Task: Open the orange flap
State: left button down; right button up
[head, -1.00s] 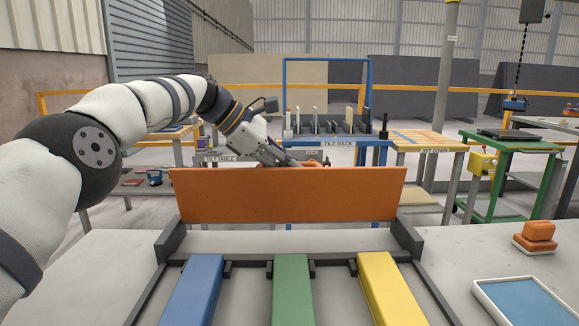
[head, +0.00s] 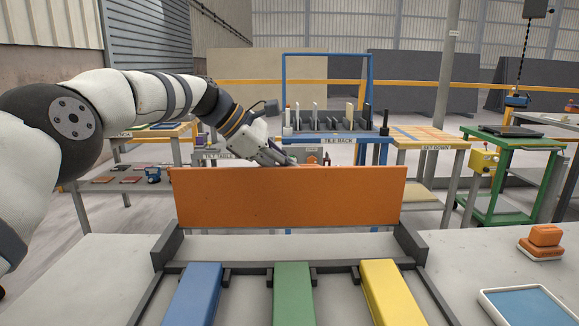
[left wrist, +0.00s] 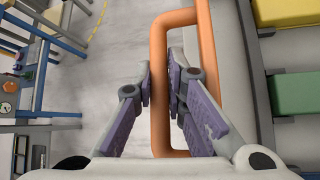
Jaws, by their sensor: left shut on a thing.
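The orange flap (head: 290,200) stands roughly upright between two dark side brackets, its broad face towards me. Its orange handle (left wrist: 160,90) is a rectangular loop in the left wrist view; in the head view it is mostly hidden behind the flap. My left gripper (head: 285,162) reaches over from the left to the flap's far side at the top edge. In the left wrist view its purple-padded fingers (left wrist: 162,82) are on both sides of one handle bar, shut on it. My right gripper is in neither view.
Blue (head: 192,293), green (head: 292,293) and yellow (head: 392,293) bars lie in front of the flap. An orange block-shaped object (head: 543,240) and a blue-topped tray (head: 482,294) are at right. Behind stand a tile rack (head: 335,138) and a green cart (head: 520,145).

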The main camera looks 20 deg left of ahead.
pick_arm(q)
jog(key=shift+w+a+f, duration=0.2)
jog(key=shift+f, duration=0.15)
jog(key=c, duration=1.9)
grip_release()
jog(key=shift+w+f, duration=0.15)
jog(key=shift+w, duration=0.1)
jog(key=shift+s+r, duration=0.1)
jog(key=shift+r, duration=0.15)
jog(key=v, duration=1.2)
jog(key=shift+s+f, duration=0.1)
